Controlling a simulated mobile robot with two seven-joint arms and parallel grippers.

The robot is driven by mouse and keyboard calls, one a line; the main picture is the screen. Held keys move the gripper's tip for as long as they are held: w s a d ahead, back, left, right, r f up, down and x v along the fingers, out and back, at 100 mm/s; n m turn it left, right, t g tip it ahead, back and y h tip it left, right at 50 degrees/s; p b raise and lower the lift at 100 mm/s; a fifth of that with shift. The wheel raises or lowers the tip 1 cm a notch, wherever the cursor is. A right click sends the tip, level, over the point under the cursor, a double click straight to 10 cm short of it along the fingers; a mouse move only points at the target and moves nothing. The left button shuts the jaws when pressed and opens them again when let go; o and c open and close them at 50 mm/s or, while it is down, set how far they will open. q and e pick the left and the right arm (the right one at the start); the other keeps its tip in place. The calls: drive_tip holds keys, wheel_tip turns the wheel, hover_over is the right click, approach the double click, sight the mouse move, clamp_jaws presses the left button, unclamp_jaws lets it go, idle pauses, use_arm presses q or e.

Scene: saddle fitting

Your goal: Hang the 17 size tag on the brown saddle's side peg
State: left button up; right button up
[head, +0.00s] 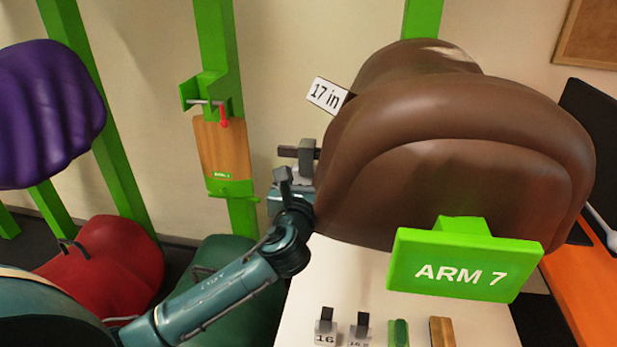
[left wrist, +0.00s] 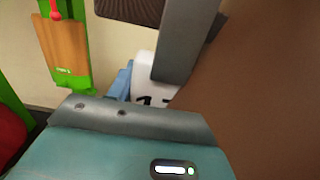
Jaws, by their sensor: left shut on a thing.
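The brown saddle (head: 450,150) fills the right of the head view; in the left wrist view its side (left wrist: 260,100) is a brown surface at the right. A white "17 in" plate (head: 328,96) sits at its upper left side. My left gripper (head: 296,168) is beside the saddle's left side, below that plate. It is shut on the white 17 size tag (left wrist: 143,78), seen partly behind a grey finger in the left wrist view. A dark bar (head: 290,152) shows by the fingers; I cannot tell whether it is the peg or part of the tag. My right gripper is out of view.
A green ARM 7 sign (head: 465,270) stands before the saddle. Tags 16 (head: 326,335) and another (head: 359,335) stand on the white table (head: 345,275), beside a green and a tan block. Red and purple saddles and green posts are at the left.

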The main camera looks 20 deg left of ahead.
use_arm(q)
drive_tip(key=o, duration=1.1)
drive_tip(key=shift+s, duration=0.1)
drive_tip(key=shift+s+d, duration=0.15)
drive_tip(key=b+v, duration=0.1)
drive_tip(key=v, duration=1.1)
drive_tip(key=shift+s, duration=0.4)
